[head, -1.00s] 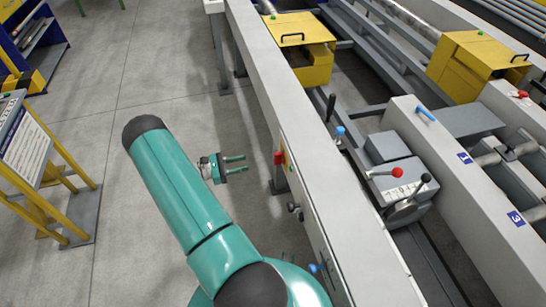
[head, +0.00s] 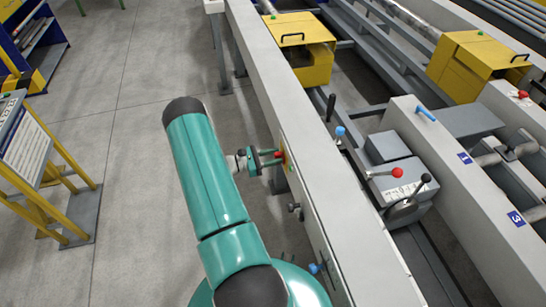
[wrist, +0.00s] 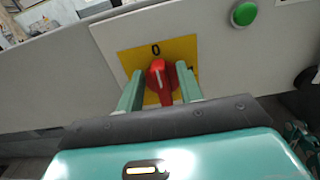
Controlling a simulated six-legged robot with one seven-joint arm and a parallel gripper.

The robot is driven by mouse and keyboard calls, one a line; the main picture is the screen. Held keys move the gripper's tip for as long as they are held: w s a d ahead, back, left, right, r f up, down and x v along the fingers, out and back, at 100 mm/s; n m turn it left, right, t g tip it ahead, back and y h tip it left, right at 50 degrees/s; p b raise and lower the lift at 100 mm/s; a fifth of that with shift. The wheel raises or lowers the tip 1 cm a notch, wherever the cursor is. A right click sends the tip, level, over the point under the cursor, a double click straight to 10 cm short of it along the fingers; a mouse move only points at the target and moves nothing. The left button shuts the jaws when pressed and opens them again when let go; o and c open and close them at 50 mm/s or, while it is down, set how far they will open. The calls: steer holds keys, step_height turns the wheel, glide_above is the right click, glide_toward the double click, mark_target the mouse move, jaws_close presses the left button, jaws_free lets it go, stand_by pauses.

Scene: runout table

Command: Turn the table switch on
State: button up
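The table switch is a red rotary knob (wrist: 161,82) on a yellow plate (wrist: 138,61) on the side of the table. In the wrist view its pale pointer line points up towards the "0" mark; another mark at the plate's right is partly hidden by a finger. My gripper (wrist: 161,90) is open, with one green finger on each side of the knob. Whether either finger touches it I cannot tell. In the head view my gripper (head: 276,158) reaches the table's side, by the red and yellow of the switch (head: 284,157).
A green button (wrist: 244,13) sits up and right of the switch. Black knobs (head: 295,209) and a blue one (head: 314,268) stick out of the table side (head: 318,225) nearer me. A yellow-framed sign stand (head: 75,195) is at left. The floor between is clear.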

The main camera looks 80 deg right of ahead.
steer(key=shift+c, duration=0.5)
jaws_close()
steer(key=shift+m, duration=0.3)
steer(key=shift+s+a+f+m, duration=0.15)
steer(key=shift+a+f+m, duration=0.15)
steer(key=shift+m, duration=2.6)
steer(key=shift+s+a+f+m, duration=0.1)
steer(key=shift+a+f+m, duration=0.15)
steer(key=shift+m, duration=2.65)
steer(key=shift+s+a+f+m, duration=0.2)
steer(key=shift+f+m, duration=0.15)
steer(key=shift+m, duration=2.55)
